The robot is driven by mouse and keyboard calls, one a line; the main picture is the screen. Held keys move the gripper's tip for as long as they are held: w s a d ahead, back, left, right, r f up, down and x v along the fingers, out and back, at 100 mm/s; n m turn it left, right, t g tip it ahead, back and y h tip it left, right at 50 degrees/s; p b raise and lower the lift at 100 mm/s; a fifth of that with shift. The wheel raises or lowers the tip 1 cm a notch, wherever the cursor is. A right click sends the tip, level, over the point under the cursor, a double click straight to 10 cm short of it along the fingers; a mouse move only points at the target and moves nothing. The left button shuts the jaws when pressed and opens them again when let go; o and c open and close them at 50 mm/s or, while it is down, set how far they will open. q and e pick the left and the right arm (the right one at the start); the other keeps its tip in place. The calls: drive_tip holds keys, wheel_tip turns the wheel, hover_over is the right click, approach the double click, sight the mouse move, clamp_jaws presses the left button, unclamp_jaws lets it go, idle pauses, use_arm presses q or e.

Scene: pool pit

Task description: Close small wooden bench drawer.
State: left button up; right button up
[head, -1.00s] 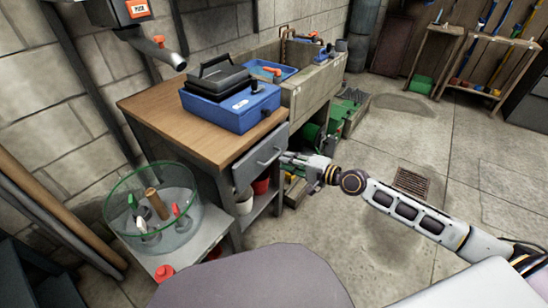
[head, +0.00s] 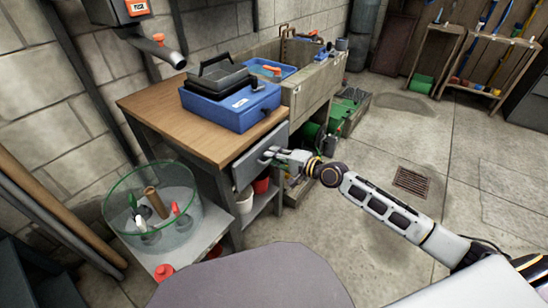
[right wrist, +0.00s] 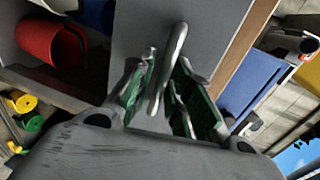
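The small bench (head: 165,120) has a wooden top and stands against the block wall. Its grey drawer front (head: 243,172) is below the top's right edge; how far it stands out is hard to tell. My right gripper (head: 270,154) is at the drawer front, by the handle. In the right wrist view the grey drawer front (right wrist: 205,35) fills the upper middle. The metal bar handle (right wrist: 170,65) lies between the green-padded fingers of my right gripper (right wrist: 168,92), which stand apart with gaps beside it. My left gripper is out of view.
A blue case (head: 232,108) sits on the bench top. White and red buckets stand under the drawer; the red bucket (right wrist: 50,45) shows in the wrist view. A round glass tank (head: 152,210) stands at front left. Floor (head: 420,135) to the right is open.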

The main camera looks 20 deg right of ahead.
drive_tip(key=c, duration=0.4)
clamp_jaws()
drive_tip(key=shift+w, duration=0.1)
